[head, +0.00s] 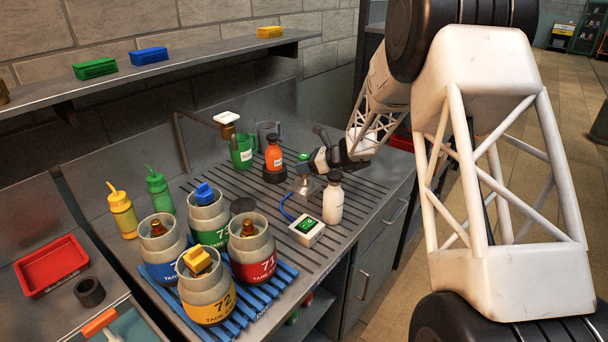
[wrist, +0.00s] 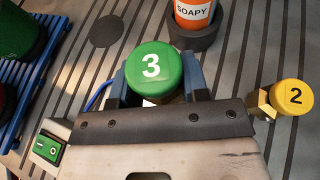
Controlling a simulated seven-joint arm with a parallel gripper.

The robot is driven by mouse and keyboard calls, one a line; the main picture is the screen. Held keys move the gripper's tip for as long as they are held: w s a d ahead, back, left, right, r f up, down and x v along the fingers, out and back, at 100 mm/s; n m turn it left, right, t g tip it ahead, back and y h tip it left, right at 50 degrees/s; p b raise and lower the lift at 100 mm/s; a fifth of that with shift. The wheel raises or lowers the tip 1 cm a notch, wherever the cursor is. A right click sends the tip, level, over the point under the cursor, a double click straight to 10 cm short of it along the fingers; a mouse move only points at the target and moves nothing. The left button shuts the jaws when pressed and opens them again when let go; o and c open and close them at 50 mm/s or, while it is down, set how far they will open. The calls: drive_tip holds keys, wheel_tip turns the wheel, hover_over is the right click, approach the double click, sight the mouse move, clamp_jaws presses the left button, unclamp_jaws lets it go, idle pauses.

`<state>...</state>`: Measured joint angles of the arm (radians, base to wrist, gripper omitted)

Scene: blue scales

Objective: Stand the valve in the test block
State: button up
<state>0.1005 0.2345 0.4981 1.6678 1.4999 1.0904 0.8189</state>
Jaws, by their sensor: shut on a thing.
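The green-capped valve marked 3 (wrist: 152,66) is between the blue fingers of my gripper (wrist: 158,88), which is shut on it. In the head view the green cap (head: 303,157) shows at the tip of my gripper (head: 311,166). It is above a small grey metal block (head: 302,188), which looks like the test block, with a blue tube beside it. The valve's lower part is mostly hidden, so I cannot tell whether it touches the block. A yellow-capped valve marked 2 (wrist: 292,97) with a brass body is right of my gripper in the wrist view.
The orange soapy bottle (head: 274,155) stands in a dark ring behind. Several numbered tanks stand on a blue rack (head: 258,303) at the left front.

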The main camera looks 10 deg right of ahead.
drive_tip(key=shift+f, duration=0.1)
drive_tip(key=shift+f, duration=1.75)
drive_tip(key=shift+f, duration=0.15)
drive_tip(key=o, duration=1.1)
drive_tip(key=shift+d, duration=0.1)
drive_tip(key=v, duration=1.2)
drive_tip(key=shift+s, duration=0.1)
